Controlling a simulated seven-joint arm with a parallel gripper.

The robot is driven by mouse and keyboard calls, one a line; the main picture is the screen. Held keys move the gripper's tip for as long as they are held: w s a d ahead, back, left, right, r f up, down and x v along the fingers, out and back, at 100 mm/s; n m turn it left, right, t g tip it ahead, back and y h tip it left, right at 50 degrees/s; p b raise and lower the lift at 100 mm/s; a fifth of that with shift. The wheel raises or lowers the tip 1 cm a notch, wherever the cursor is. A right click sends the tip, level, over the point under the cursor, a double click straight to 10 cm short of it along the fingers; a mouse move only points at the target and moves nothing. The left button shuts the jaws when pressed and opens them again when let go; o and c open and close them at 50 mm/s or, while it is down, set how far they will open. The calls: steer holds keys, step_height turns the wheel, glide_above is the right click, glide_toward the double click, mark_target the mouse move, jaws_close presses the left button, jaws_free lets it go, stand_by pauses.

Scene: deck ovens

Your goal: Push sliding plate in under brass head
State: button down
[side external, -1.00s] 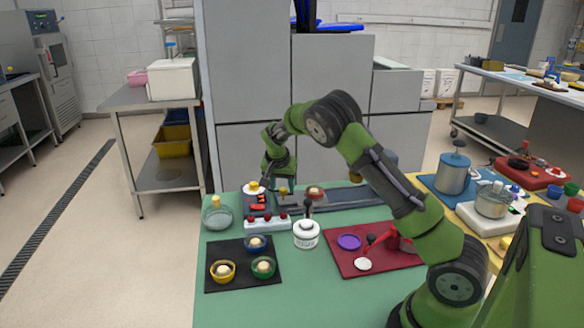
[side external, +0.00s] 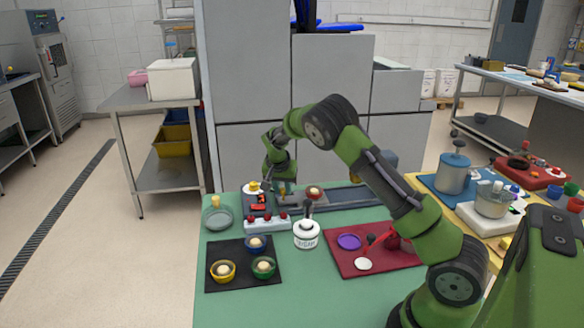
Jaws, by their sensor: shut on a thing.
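The sliding plate (side external: 289,203) is a grey piece at the left end of a dark rail (side external: 348,195) at the back of the green table. A pale round ball on a brown disc (side external: 315,192) stands at its right. A small brassy part, which I take for the brass head (side external: 355,177), shows farther right above the rail, mostly hidden behind my arm. The plate is left of it, not under it. My gripper (side external: 281,186) points down at the plate's left end and is shut, seemingly on its handle; the fingertips are small and partly hidden.
A black mat (side external: 221,252) holds small bowls. A red mat (side external: 390,262) lies front right. Grey oven fronts (side external: 253,160) rise behind.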

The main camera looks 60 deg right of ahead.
steer(key=shift+s, duration=0.1)
glide_above(328, 199)
steer(key=shift+a, duration=0.1)
steer(key=c, duration=1.1)
jaws_free()
steer(key=shift+o, duration=1)
steer(key=shift+a, duration=0.1)
steer(key=shift+a+r, duration=0.2)
steer(key=shift+r, duration=0.35)
steer(key=v, duration=1.5)
steer(key=shift+a+r, duration=0.2)
steer(key=shift+r, duration=0.1)
steer(key=shift+s, duration=0.15)
